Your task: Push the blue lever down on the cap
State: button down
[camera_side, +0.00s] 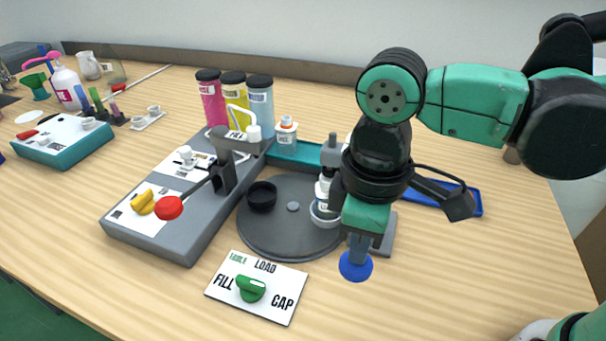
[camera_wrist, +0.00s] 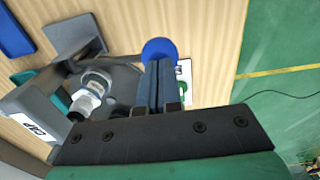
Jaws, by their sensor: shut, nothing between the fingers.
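The blue lever's round knob (camera_side: 356,266) shows in the side view directly below my gripper (camera_side: 360,246). It also shows in the wrist view (camera_wrist: 158,48), at the far end of my fingers (camera_wrist: 158,72). My fingers are shut and empty, and their tips are at or just above the knob; I cannot tell whether they touch. The lever's arm is hidden behind my gripper. A grey capping station (camera_wrist: 50,108) marked CAP stands beside it. A white bottle (camera_side: 323,192) sits on the grey turntable (camera_side: 290,243) by the station, and it shows in the wrist view (camera_wrist: 95,88).
A card with a green dial (camera_side: 250,288) marked FILL, LOAD and CAP lies in front. The red-knobbed lever (camera_side: 169,207) and yellow knob (camera_side: 142,202) are at left. A black cup (camera_side: 262,196) sits on the turntable. The front right table is clear.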

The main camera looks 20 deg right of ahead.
jog(key=shift+f, duration=2)
jog(key=shift+r, duration=4.3)
jog(key=shift+d, duration=0.1)
jog(key=w+d+f+m+t, duration=0.2)
jog(key=d+m+t, duration=0.1)
jog(key=d, duration=0.5)
jog(key=w+d+f+m+t, duration=0.2)
jog(key=d+m+t, duration=0.2)
jog(key=d, duration=0.5)
jog(key=shift+w+d+m, duration=0.2)
jog(key=shift+w+m, duration=0.05)
jog(key=shift+m, duration=0.75)
